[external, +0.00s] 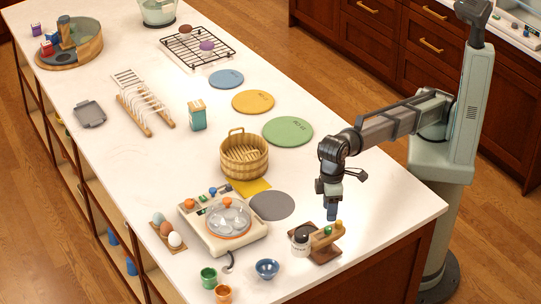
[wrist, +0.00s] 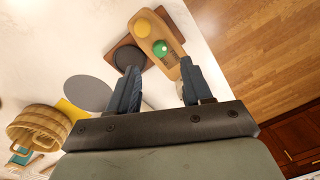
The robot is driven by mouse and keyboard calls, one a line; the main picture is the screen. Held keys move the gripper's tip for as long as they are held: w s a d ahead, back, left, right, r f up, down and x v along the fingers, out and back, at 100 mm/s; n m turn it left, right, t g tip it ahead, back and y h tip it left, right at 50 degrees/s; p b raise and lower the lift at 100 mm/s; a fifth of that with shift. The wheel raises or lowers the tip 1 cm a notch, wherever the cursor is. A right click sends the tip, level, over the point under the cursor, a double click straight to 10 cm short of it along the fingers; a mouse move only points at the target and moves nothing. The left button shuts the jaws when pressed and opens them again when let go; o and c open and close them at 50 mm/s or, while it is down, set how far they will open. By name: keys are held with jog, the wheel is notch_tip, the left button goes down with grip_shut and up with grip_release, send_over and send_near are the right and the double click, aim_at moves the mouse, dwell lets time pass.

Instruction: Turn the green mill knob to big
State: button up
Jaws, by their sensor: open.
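The mill stands near the front right of the counter, with a tan wooden top (external: 322,241) on a dark brown base (wrist: 126,40). A jar with a black lid (external: 302,232) stands at the mill's left. My gripper (wrist: 159,70) points down above the mill. Its fingers are apart with nothing between them, and the green knob shows just beyond the gap. Any lettering by the knobs is too small to read.
A cooker with a glass-lidded pan (external: 228,220) and a blue bowl (external: 267,268) stand left of the mill. A grey disc (external: 272,206) and a wooden steamer basket (external: 244,157) lie behind. The counter's right edge is close to the mill.

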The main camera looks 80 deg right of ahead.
aim_at(329, 228)
notch_tip(329, 228, down, 7)
jog(key=shift+a+r, duration=0.15)
jog(key=shift+r, duration=0.05)
jog(key=shift+c, duration=0.4)
grip_shut()
